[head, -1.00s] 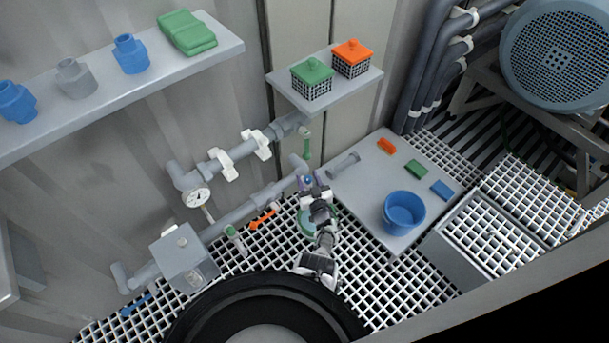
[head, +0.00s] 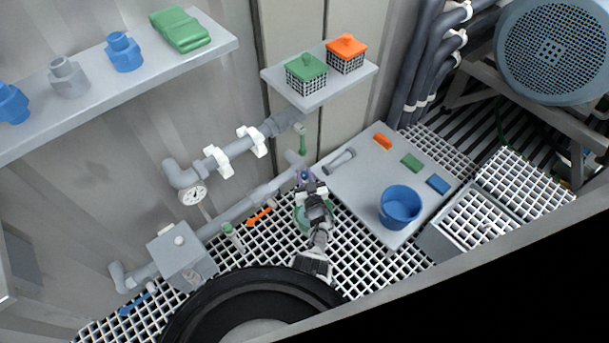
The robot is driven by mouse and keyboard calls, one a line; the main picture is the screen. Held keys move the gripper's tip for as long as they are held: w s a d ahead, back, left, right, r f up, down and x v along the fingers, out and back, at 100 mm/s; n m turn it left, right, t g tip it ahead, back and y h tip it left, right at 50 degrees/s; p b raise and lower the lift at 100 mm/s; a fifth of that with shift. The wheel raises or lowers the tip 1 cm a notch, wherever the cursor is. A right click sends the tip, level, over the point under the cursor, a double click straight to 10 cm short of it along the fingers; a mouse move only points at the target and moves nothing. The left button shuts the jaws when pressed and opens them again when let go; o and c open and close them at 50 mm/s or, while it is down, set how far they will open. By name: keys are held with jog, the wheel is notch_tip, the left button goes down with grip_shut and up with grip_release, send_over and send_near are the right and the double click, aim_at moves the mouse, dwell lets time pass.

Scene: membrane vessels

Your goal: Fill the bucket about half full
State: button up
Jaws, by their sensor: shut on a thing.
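The blue bucket (head: 400,207) stands upright on the grey platform (head: 365,195), near its right front edge. Its inside looks plain blue, and I cannot make out any water in it. A tap outlet with a green handle (head: 302,140) hangs from the end of the upper wall pipe, left of the platform. My gripper (head: 305,178) is below that handle, by the elbow end of the lower pipe (head: 265,192) and well left of the bucket. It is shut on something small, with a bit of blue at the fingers. The fingers hide what it is.
A grey cylinder (head: 338,160) and orange, green (head: 412,162) and blue blocks lie on the platform. An orange lever (head: 259,217) and a green-white fitting (head: 232,236) are along the lower pipe. A shelf with two lidded baskets (head: 306,73) juts out above. White grating is the floor.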

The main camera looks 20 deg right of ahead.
jog(key=m+h, duration=0.1)
jog(key=h, duration=0.1)
jog(key=m+g+h+b, duration=0.1)
jog(key=m+h, duration=0.1)
jog(key=h, duration=0.1)
jog(key=shift+w+a+m+h, duration=0.1)
jog(key=shift+a+m+h, duration=0.1)
jog(key=shift+m+h, duration=0.1)
jog(key=shift+d+m+g+h+b, duration=0.1)
jog(key=shift+m+g+h+b, duration=0.2)
jog(key=shift+m+g+h, duration=1.05)
jog(key=shift+r+h, duration=0.1)
jog(key=shift+h, duration=0.55)
jog(key=o, duration=0.9)
jog(key=shift+d, duration=0.1)
jog(key=shift+o, duration=0.2)
jog(key=p+v, duration=0.4)
jog(key=v, duration=0.3)
jog(key=shift+s+p, duration=0.2)
jog(key=shift+p, duration=0.1)
